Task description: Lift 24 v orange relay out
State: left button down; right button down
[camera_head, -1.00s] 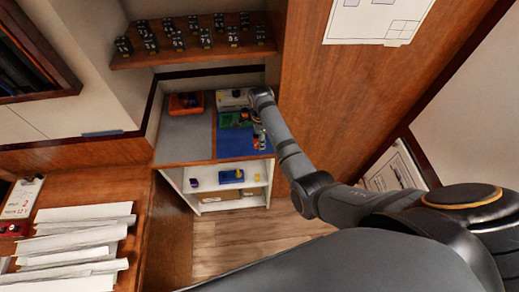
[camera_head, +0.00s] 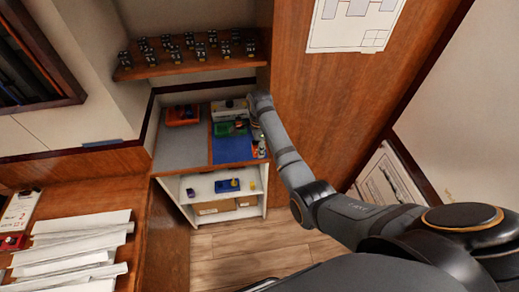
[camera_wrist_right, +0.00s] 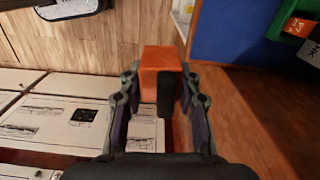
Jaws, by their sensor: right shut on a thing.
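My right gripper (camera_wrist_right: 160,95) is shut on an orange block-shaped relay with a dark face (camera_wrist_right: 155,65), seen in the right wrist view. The relay is between the two fingers, clear of the green base (camera_wrist_right: 277,20) at the upper right. A labelled orange piece (camera_wrist_right: 298,27) shows at that green base; its print is hard to read. In the head view, my right gripper (camera_head: 260,140) is small over the right edge of the blue mat (camera_head: 230,150). The green base (camera_head: 222,129) lies at the back of the mat. My left gripper is not in view.
A red tray (camera_head: 182,122) and a whitish box (camera_head: 222,113) stand at the back of the bench. A shelf above (camera_head: 190,64) bears several dark numbered blocks. A wooden panel (camera_head: 325,110) closes the right side. White shelves (camera_head: 188,208) stand below.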

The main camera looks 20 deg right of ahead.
jog(key=shift+w+r, duration=0.2)
jog(key=shift+r, duration=0.55)
jog(key=shift+s+r, duration=0.1)
jog(key=shift+r, duration=0.6)
